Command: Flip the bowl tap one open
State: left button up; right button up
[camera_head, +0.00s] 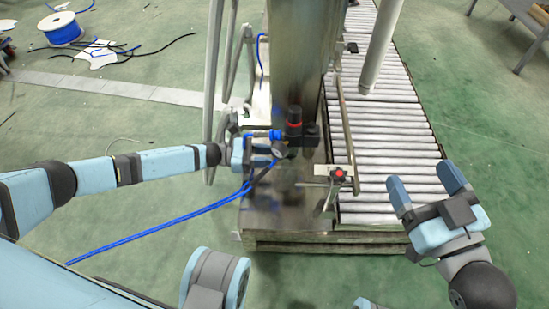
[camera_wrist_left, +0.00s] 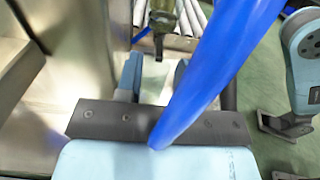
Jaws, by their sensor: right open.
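A dark air unit with a red-and-black knob (camera_head: 294,128) is fixed to the front of the metal column. In the left wrist view, a dark olive bowl-like part with a narrow dark stem, likely the bowl tap (camera_wrist_left: 159,42), hangs just beyond my left gripper (camera_wrist_left: 156,68). The two light blue fingers stand apart, one on each side of the stem's line; I cannot tell whether they touch it. In the head view my left gripper (camera_head: 266,158) is at the unit's left, its fingertips partly hidden by hoses.
A blue hose (camera_head: 150,235) runs to the unit and crosses close over my left gripper in the wrist view. A roller conveyor (camera_head: 390,120) lies right of the metal column (camera_head: 297,65). A small bracket with a red knob (camera_head: 338,174) stands at its near end.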

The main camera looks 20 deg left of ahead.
pick_arm(q)
jog(key=shift+x, duration=1.4)
pick_arm(e)
jog(key=shift+w+d+r+n, duration=0.1)
jog(key=shift+w+n, duration=0.05)
jog(key=shift+n, duration=0.15)
pick_arm(q)
jog(key=shift+c, duration=0.4)
grip_shut()
pick_arm(e)
jog(key=shift+r, duration=0.1)
